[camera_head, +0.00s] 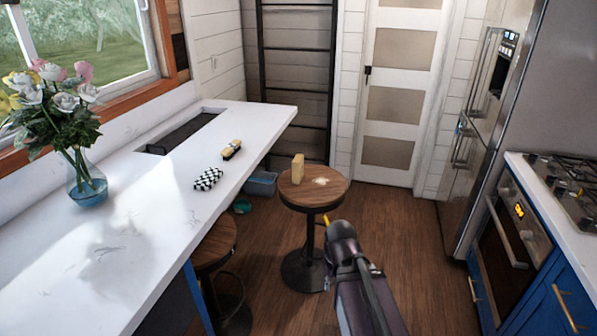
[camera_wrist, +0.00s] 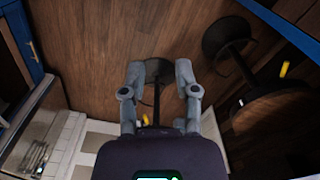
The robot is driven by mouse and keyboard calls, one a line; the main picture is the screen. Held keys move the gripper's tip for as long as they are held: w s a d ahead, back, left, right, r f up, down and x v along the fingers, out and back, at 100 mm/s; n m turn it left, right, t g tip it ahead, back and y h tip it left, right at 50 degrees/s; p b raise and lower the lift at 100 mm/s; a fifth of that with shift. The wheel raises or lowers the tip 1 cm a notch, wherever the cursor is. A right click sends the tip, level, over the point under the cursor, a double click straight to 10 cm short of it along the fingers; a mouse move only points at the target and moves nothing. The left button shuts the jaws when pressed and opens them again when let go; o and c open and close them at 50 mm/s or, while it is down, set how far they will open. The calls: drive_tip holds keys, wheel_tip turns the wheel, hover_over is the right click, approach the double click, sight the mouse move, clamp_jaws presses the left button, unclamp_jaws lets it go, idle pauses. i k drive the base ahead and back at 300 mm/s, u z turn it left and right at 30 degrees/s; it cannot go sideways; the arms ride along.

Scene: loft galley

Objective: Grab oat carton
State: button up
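A small upright tan block (camera_head: 297,168), which looks like the oat carton, stands on the round wooden stool (camera_head: 325,192) in the head view. No label is readable on it. My gripper (camera_wrist: 160,78) is open in the wrist view, with its two fingers apart and nothing held between them. Behind the fingers are the wood floor and a dark round base. The carton cannot be made out in the wrist view. In the head view my arm is in front of and to the right of the stool, and the fingers are hidden.
A pale crumbly patch (camera_head: 320,181) lies beside the carton. The white counter (camera_head: 120,255) holds a flower vase (camera_head: 88,190), a black-and-white checkered item (camera_head: 208,179) and a yellowish item (camera_head: 231,149). A second stool (camera_head: 215,243) is partly under the counter. Open floor (camera_head: 415,235) lies to the right.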

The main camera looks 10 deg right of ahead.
sight(297, 163)
drive_tip(key=z, duration=0.05)
drive_tip(key=k, duration=0.65)
drive_tip(key=z, duration=0.45)
drive_tip(key=i, duration=0.65)
drive_tip(key=z, duration=0.75)
drive_tip(key=i, duration=1.6)
drive_tip(key=u, duration=0.45)
drive_tip(key=i, duration=0.7)
drive_tip(key=u, duration=0.6)
drive_tip(key=i, duration=0.35)
drive_tip(key=u, duration=0.2)
